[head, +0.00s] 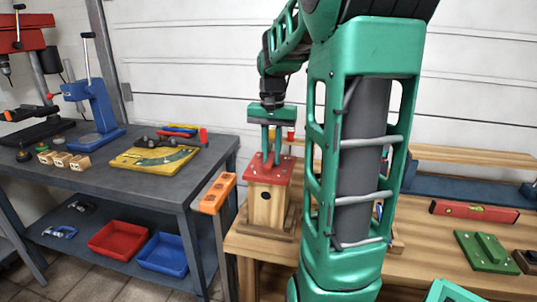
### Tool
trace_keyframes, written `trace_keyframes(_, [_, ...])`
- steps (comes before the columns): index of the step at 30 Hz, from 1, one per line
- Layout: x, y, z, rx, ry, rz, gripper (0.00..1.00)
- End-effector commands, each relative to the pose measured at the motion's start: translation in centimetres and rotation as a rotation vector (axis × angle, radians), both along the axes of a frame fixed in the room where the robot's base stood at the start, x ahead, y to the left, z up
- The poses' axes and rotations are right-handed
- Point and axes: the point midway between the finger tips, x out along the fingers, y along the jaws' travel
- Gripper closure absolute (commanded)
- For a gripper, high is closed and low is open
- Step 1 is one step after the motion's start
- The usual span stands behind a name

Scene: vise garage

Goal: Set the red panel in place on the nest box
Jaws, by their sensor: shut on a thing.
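The nest box (266,206) is a light wooden box with a dark round hole in its front. It stands upright on the wooden bench. The red panel (258,173) lies over the top of the box like a roof. From this view it seems to touch the box, but I cannot tell whether it is fully seated. My gripper (271,160) points down from above with its teal fingers shut on the red panel. The far side of the panel and box is hidden.
My own arm covers the middle of the wooden bench (390,281). A red spirit level (474,211) and a green block (486,251) lie at the right. A dark table (110,190) holds tools and a blue press (95,110).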

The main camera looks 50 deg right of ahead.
Motion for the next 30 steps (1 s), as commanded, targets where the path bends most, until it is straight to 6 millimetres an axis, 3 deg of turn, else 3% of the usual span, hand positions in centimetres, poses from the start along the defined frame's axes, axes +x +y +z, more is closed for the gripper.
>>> trace_keyframes(26, [-0.02, -0.02, -0.26, 0.0, 0.0, -0.001, 1.0])
trace_keyframes(27, [-0.02, -0.02, -0.26, 0.0, 0.0, -0.001, 0.78])
trace_keyframes(30, [-0.03, -0.03, -0.26, 0.0, 0.0, -0.001, 0.61])
